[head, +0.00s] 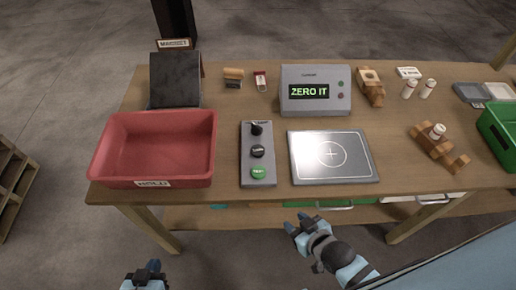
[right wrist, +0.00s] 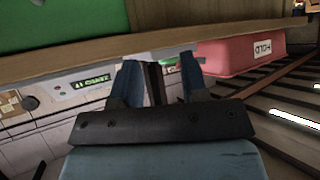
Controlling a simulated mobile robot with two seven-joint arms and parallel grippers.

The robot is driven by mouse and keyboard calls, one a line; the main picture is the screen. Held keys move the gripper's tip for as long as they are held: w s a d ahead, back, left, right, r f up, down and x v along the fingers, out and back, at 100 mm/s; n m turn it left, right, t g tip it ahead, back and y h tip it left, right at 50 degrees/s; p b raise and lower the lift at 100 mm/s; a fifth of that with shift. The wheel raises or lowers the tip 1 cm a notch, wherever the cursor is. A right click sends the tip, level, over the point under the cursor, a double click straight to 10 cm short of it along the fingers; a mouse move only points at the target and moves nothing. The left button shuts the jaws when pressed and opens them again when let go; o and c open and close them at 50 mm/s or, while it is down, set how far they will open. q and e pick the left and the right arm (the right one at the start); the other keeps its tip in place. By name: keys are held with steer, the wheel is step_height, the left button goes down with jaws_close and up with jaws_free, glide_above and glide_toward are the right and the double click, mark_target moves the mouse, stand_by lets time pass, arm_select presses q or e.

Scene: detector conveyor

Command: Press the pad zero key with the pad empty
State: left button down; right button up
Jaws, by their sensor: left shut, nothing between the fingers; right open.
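The pad (head: 350,171) is a flat silver plate with a circle and cross; nothing lies on it. Left of it stands a grey key box (head: 247,182) with a black knob (head: 257,128), a black key (head: 257,151) and a green key (head: 259,172); their labels are too small to read. Behind the pad, a grey console (head: 310,76) displays "ZERO IT" and has a green and a red button at its right. My left gripper (head: 142,274) is shut and empty, low in front of the table. My right gripper (head: 298,224) is open and empty before the table's front edge, below the pad.
A red HOLD bin (head: 150,182) stands left of the key box, with a dark chute (head: 174,80) behind it. Wooden pieces and white-capped items lie at the right, near a green bin (head: 495,140). The right wrist view shows the table edge and the red bin (right wrist: 230,58).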

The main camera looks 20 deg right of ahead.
jaws_close()
stand_by(1.5)
